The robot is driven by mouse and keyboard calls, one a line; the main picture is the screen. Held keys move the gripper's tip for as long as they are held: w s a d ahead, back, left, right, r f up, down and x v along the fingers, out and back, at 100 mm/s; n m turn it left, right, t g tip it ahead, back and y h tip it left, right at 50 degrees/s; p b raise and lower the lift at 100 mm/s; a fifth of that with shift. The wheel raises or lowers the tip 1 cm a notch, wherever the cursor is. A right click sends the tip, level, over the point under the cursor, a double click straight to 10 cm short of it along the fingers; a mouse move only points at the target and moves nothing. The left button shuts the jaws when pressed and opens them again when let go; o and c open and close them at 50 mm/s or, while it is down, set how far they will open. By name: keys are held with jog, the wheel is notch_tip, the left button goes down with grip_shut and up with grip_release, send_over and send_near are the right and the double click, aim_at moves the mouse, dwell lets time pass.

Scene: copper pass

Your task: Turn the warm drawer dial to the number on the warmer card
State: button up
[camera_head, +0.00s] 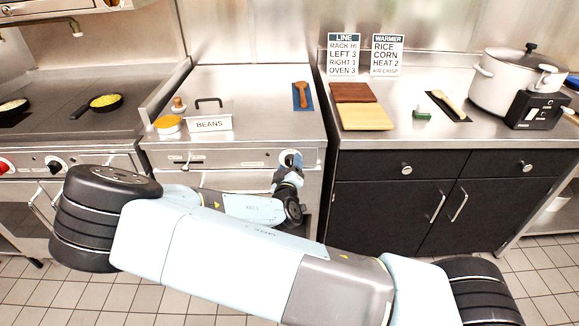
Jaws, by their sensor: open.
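The warmer card (387,55) stands upright against the back wall and reads RICE, CORN, HEAT 2, AIR CRISP. The warm drawer dial (290,157) is on the steel front of the middle unit, at its right, with a pale face around a dark centre. My gripper (288,171) is open and right at the dial, just below and in front of it. My wrist and fingers hide the dial's lower part. I cannot tell whether the fingers touch it or which number it points to.
A LINE card (343,54) stands left of the warmer card. A BEANS container (209,118), an orange-topped pot (168,125) and a wooden spoon (301,95) on a blue mat sit on the middle unit. Other knobs (54,166) are on the stove front at left.

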jog(key=shift+w, duration=0.15)
jog(key=shift+c, duration=0.2)
jog(key=c, duration=1)
